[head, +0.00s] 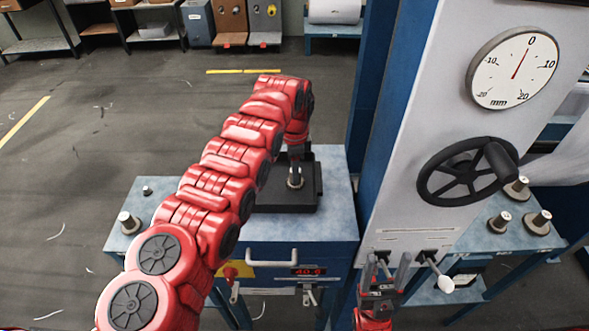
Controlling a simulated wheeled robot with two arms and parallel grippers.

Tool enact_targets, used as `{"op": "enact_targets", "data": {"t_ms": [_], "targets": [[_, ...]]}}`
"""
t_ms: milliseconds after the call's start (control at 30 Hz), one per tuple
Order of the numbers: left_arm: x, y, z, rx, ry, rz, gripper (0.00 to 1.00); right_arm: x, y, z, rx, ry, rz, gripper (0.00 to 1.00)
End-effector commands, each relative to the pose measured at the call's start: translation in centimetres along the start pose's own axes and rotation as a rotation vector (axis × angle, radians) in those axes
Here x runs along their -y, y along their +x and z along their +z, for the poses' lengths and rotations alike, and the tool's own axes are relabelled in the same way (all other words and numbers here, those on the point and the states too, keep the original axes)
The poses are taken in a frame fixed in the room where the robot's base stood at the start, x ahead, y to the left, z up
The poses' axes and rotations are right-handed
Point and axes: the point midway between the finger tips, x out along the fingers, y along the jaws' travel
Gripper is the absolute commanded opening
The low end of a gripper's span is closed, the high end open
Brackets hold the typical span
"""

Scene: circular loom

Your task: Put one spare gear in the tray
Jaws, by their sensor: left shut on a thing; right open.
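The black tray (285,207) sits on the blue-grey table left of the white machine panel. My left gripper (295,168) reaches over the tray, pointing down. It is shut on a grey metal gear (295,183), which shows low inside the tray's outline; I cannot tell whether it touches the floor of the tray. My red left arm hides the tray's left part. Other gear-like metal pieces stand on the left table end (130,223) and on the right table (500,222). My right gripper (385,272) is open and empty in front of the panel, fingers up.
The panel carries a dial (513,68) and a black handwheel (467,171). A small lever with a white knob (445,284) sticks out low on it. The table front has a handle (272,257) and a red display (308,271). The floor at the left is open.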

Motion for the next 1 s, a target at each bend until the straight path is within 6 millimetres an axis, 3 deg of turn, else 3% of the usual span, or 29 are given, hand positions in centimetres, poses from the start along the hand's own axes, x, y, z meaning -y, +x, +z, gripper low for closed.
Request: {"op": "enact_targets", "data": {"t_ms": [33,67,233,533,667,867,1000], "targets": [[0.0,0.2,0.0,0.000,0.000,-0.001,0.00,0.0,-0.2,0.0,0.000,0.000,0.000,0.61],[0.0,0.1,0.0,0.000,0.000,-0.001,0.45,0.0,-0.1,0.0,0.000,0.000,0.000,0.61],[0.0,0.1,0.0,0.000,0.000,-0.001,0.75,0.0,-0.1,0.0,0.000,0.000,0.000,0.61],[0.0,0.0,0.0,0.000,0.000,-0.001,0.75,0.0,-0.1,0.0,0.000,0.000,0.000,0.61],[0.2,-0.9,0.0,-0.001,0.000,-0.005,0.75,0.0,-0.8,0.1,0.000,0.000,0.000,0.61],[0.1,-5.3,-0.3,-0.003,0.002,-0.008,0.75,0.1,-2.4,0.4,0.000,0.000,0.000,0.61],[-0.1,-8.5,-0.3,-0.002,0.003,-0.002,0.75,0.1,-0.9,0.1,0.000,0.000,0.000,0.61]]}}
